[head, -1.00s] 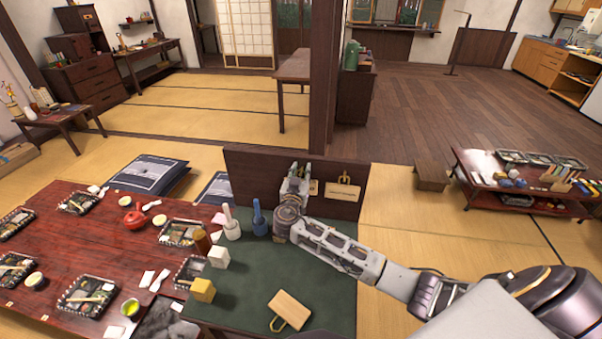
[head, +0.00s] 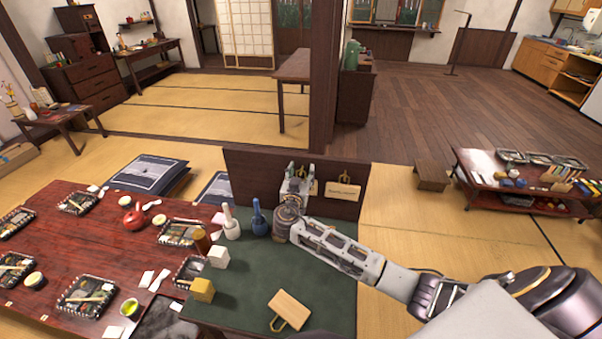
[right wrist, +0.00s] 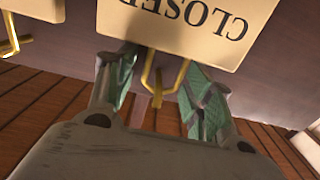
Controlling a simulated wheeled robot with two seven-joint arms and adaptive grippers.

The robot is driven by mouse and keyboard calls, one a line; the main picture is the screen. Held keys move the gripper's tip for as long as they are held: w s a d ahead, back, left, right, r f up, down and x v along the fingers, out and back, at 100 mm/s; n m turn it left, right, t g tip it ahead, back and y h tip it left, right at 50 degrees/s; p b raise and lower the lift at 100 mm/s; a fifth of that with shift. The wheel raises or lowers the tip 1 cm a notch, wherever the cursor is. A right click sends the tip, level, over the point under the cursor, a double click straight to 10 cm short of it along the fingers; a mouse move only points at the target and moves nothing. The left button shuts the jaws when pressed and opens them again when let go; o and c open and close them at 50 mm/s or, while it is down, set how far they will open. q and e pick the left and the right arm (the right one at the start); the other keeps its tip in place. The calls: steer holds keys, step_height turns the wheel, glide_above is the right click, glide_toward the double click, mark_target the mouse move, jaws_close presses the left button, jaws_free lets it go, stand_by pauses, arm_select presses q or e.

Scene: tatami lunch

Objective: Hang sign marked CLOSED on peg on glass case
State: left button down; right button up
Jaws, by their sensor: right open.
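The sign marked CLOSED (right wrist: 185,25) is pale tan and reads upside down in the right wrist view. It lies flat against a dark upright panel (head: 240,165), its gold loop (right wrist: 149,68) running to a gold peg (right wrist: 158,100). In the head view its right part (head: 313,188) shows beside my right gripper (head: 297,171), which hides the rest. My right gripper's green-padded fingers, also in the right wrist view (right wrist: 157,65), are open on either side of the loop and peg. A second tan sign (head: 343,191) hangs to the right. My left gripper is out of view.
A tan board with a gold loop (head: 290,309) lies on the green tabletop (head: 255,285). White (head: 231,225) and blue (head: 259,220) upright objects and white (head: 219,257) and yellow (head: 203,290) blocks stand on its left side. The green front right is clear.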

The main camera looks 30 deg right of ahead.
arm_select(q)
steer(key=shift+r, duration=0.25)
arm_select(e)
steer(key=shift+r+p, duration=0.1)
steer(key=shift+p, duration=0.45)
steer(key=shift+s+a, duration=0.1)
arm_select(q)
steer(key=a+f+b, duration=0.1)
steer(key=b, duration=0.1)
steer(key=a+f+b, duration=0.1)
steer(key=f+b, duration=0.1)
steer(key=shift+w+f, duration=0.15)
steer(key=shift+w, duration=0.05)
arm_select(e)
steer(key=v, duration=1.3)
steer(key=shift+a+f, duration=0.35)
steer(key=shift+f, duration=0.1)
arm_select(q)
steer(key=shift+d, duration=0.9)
